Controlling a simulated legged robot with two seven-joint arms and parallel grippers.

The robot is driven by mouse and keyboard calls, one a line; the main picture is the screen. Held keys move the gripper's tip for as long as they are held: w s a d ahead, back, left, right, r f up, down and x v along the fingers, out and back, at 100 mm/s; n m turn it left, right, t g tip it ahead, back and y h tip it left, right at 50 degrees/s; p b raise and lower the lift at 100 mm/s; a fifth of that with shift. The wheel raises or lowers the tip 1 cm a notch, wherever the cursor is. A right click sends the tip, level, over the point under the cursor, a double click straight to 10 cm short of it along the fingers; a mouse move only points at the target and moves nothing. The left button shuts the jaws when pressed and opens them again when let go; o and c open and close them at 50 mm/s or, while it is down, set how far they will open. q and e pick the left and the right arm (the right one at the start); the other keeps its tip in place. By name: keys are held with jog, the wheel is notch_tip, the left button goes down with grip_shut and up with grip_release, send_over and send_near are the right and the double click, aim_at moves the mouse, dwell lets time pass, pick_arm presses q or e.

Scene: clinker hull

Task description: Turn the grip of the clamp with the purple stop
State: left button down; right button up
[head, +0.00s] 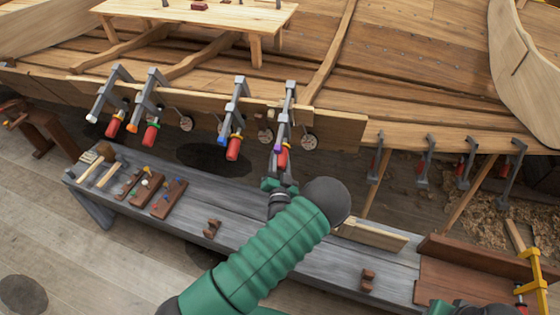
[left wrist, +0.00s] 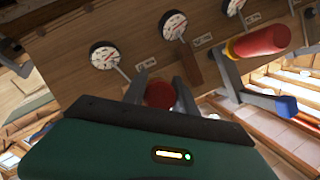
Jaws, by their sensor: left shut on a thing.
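The clamp with the purple stop (head: 277,148) is the rightmost of the group on the hull's plank, with a grey bar (head: 290,105) and a red grip (head: 282,160). My left gripper (head: 279,178) is at the lower end of that grip. In the left wrist view, my left gripper (left wrist: 160,92) has a finger on either side of the red grip (left wrist: 159,95) and is shut on it. The purple stop is not visible in that view. Only green parts of my right arm show at the bottom right of the head view; its gripper is out of view.
The clamp with the blue stop (head: 221,140) hangs left, its red grip (left wrist: 262,42) close by in the left wrist view. Orange-stop (head: 132,128) and white-stop (head: 92,118) clamps stand farther left. Dials (head: 309,142) hang behind. A grey bench (head: 240,210) with tools lies below.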

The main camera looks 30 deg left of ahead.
pick_arm(q)
jog(key=shift+d+f, duration=0.1)
jog(key=c, duration=1)
grip_release()
jog(key=shift+o, duration=0.2)
jog(key=r+v, duration=0.1)
jog(key=v, duration=1.5)
jog(key=shift+s+d+f+p, duration=0.3)
jog(key=shift+f+p, duration=0.1)
jog(key=shift+f, duration=0.1)
